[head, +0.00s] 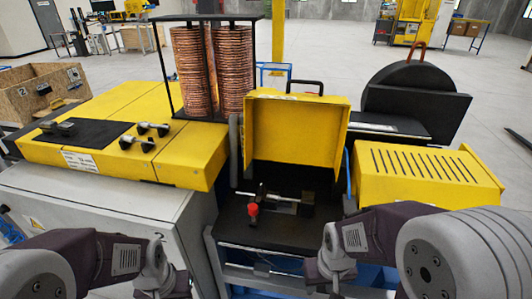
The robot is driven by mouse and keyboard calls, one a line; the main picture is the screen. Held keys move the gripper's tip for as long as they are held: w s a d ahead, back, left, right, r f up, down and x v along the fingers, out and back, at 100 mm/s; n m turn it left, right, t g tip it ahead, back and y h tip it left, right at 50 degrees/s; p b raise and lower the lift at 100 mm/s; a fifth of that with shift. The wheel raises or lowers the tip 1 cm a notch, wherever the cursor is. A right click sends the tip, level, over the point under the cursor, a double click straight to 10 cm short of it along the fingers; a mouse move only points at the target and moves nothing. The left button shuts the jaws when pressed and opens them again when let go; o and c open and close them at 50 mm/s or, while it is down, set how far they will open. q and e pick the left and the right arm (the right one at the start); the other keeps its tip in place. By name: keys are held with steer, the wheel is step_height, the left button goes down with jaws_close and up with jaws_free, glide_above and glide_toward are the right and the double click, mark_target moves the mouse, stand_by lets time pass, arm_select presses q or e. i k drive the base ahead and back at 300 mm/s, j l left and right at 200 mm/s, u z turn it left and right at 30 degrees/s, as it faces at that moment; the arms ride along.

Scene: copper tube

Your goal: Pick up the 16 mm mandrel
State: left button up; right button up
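My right gripper (336,285) is at the bottom edge, right of centre, mostly cut off. My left gripper (162,285) is at the bottom edge, left of centre, also cut off. Both are well apart from the two pieces. No fingertips show clearly.
A machine with a raised yellow cover (297,125) and a red-knobbed fixture (253,209) is at the centre. A slotted yellow housing (425,173) stands right.

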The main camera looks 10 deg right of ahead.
mark_target(268, 196)
steer(key=l+u, duration=1.4)
steer(key=k+l+u, duration=0.2)
steer(key=u, duration=0.3)
